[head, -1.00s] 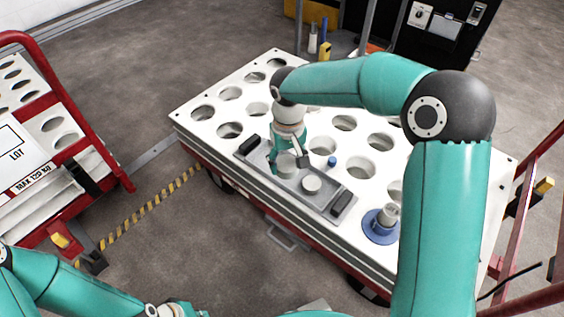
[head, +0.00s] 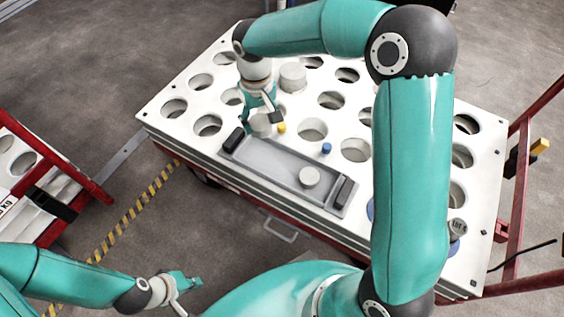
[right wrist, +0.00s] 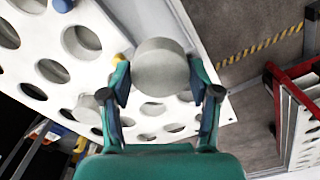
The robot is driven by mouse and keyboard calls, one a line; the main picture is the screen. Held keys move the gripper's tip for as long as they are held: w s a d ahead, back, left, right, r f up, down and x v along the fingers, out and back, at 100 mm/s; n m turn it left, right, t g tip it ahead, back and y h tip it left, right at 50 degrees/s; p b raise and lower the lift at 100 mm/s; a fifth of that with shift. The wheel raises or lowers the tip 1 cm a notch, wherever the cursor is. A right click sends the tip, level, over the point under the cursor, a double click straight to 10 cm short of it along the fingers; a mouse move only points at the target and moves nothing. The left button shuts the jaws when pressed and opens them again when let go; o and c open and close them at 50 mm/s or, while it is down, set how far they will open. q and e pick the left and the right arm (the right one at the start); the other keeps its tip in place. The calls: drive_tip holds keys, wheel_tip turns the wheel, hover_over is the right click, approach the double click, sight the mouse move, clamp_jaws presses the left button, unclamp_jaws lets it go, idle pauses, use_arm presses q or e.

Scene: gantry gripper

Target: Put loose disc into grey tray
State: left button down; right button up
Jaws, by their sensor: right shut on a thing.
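The grey tray (head: 268,166) lies on the white holed cart top, with a black block at each end. One pale disc (head: 310,177) lies in its right part. My right gripper (head: 262,117) is shut on another pale disc (head: 261,125) at the tray's back left edge; this disc also shows between the fingers in the right wrist view (right wrist: 160,66). Its height above the surface is hard to tell. A third pale round piece (head: 293,77) stands on the cart top behind. My left gripper (head: 184,290) is low at the left, away from the cart; its jaws are unclear.
A small yellow peg (head: 281,127) is close beside the held disc, and a blue peg (head: 327,148) is behind the tray. A grey-topped piece (head: 457,227) stands at the right, partly behind my right arm. A red-framed cart (head: 50,165) is at the left.

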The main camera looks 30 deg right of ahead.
drive_tip(key=shift+a, duration=0.15)
drive_tip(key=shift+w+a, duration=0.15)
drive_tip(key=shift+a, duration=0.05)
drive_tip(key=s+d+n+b, duration=0.3)
drive_tip(key=s+d+n, duration=0.1)
drive_tip(key=d+n, duration=0.15)
drive_tip(key=b, duration=0.5)
approach(286, 169)
drive_tip(key=shift+w+f+b, duration=0.1)
drive_tip(key=shift+f+b, duration=1)
drive_tip(key=shift+f, duration=1.9)
drive_tip(key=shift+f, duration=0.2)
drive_tip(key=o, duration=1.3)
drive_tip(key=shift+r, duration=0.1)
